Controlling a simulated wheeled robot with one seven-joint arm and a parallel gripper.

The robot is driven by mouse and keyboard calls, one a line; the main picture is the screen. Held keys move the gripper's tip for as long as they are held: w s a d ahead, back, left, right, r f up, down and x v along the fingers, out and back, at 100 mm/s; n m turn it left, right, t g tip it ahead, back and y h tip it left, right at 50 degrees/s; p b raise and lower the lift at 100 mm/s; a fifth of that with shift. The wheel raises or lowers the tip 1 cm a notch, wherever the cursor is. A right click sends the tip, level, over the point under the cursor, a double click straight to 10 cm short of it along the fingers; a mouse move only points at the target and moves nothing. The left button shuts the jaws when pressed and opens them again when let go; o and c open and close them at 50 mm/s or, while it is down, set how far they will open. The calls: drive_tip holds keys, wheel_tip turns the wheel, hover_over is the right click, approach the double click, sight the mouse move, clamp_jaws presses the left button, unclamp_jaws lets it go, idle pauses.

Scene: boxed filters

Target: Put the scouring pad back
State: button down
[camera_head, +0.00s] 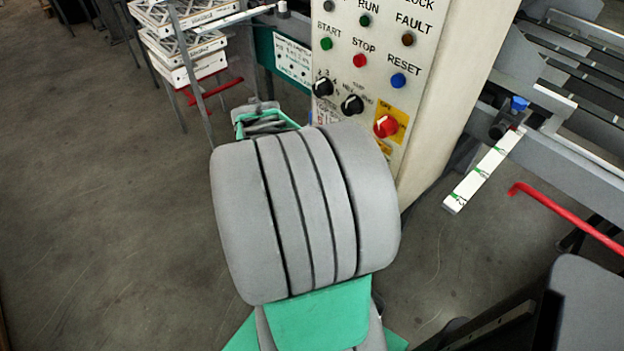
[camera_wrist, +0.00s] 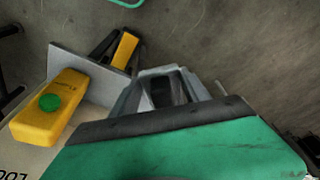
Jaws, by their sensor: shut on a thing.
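My gripper (camera_head: 267,121) is partly hidden behind my own large grey arm link in the head view, in front of the control panel's lower left. In the wrist view its grey fingers (camera_wrist: 165,88) stand beyond a green housing with a dark edge. The gripper is shut on a small dark thing (camera_wrist: 161,92) between the fingers, of which little shows. I cannot make out whether it is the scouring pad. No other scouring pad can be picked out in either view.
A control panel (camera_head: 370,57) with buttons and knobs stands close beyond my arm. A rack with white boxes (camera_head: 187,45) is at the upper left. A red bar (camera_head: 567,217) and rails are at right. A yellow box with a green button (camera_wrist: 50,104) is left of my fingers.

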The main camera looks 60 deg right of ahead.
drive_tip(key=s+d, duration=0.1)
drive_tip(key=d, duration=0.3)
drive_tip(key=d+f, duration=0.1)
drive_tip(key=d, duration=0.3)
drive_tip(key=s+d, duration=0.1)
drive_tip(key=d, duration=0.3)
drive_tip(key=shift+s+f+p, duration=0.35)
drive_tip(key=shift+f, duration=0.05)
drive_tip(key=shift+s+a+x, duration=0.1)
drive_tip(key=shift+x, duration=0.8)
drive_tip(key=shift+s+a+x, duration=0.1)
drive_tip(key=shift+x, duration=0.85)
drive_tip(key=shift+s+a+x, duration=0.15)
drive_tip(key=shift+x, duration=0.75)
drive_tip(key=c, duration=0.5)
unclamp_jaws()
